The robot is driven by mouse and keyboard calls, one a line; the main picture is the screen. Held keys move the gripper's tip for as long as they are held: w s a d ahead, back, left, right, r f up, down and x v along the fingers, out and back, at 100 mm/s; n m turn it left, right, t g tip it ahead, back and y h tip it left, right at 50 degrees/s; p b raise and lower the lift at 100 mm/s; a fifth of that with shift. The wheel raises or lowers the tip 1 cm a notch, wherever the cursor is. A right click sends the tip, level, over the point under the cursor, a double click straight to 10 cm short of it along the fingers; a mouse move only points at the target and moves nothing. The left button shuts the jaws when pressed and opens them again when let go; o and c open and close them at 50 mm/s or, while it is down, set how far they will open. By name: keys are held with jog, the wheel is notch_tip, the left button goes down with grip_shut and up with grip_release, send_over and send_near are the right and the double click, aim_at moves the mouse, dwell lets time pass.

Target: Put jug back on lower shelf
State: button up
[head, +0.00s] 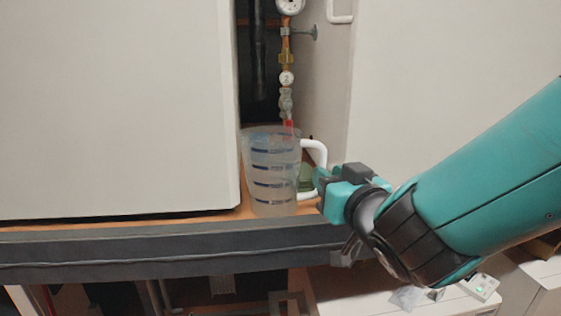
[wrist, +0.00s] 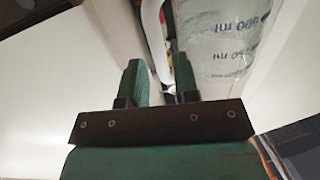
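The jug (head: 270,178) is clear plastic with dark blue measure marks and a white handle (head: 318,150). It stands upright on the wooden shelf (head: 225,219) near its front edge, in the gap between two white cabinets. My gripper (head: 317,183) is at the handle side, right of the jug. In the wrist view my gripper (wrist: 160,78) has its green fingers apart, with the white handle (wrist: 153,40) running down towards the gap between them. The jug's body (wrist: 222,40) is at the right there. Whether the fingers touch the handle cannot be told.
A copper pipe with a gauge (head: 290,7) and valves comes down behind the jug. White cabinets (head: 115,110) flank the gap closely. Below the grey shelf edge (head: 170,250) is a lower area with white equipment (head: 360,292), partly hidden by my arm.

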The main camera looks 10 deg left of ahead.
jog(key=p+x, duration=0.5)
jog(key=shift+r, duration=0.3)
jog(key=shift+w+a+f, duration=0.1)
jog(key=shift+w+f, duration=0.1)
jog(key=shift+w, duration=0.05)
jog(key=shift+c, duration=0.2)
grip_shut()
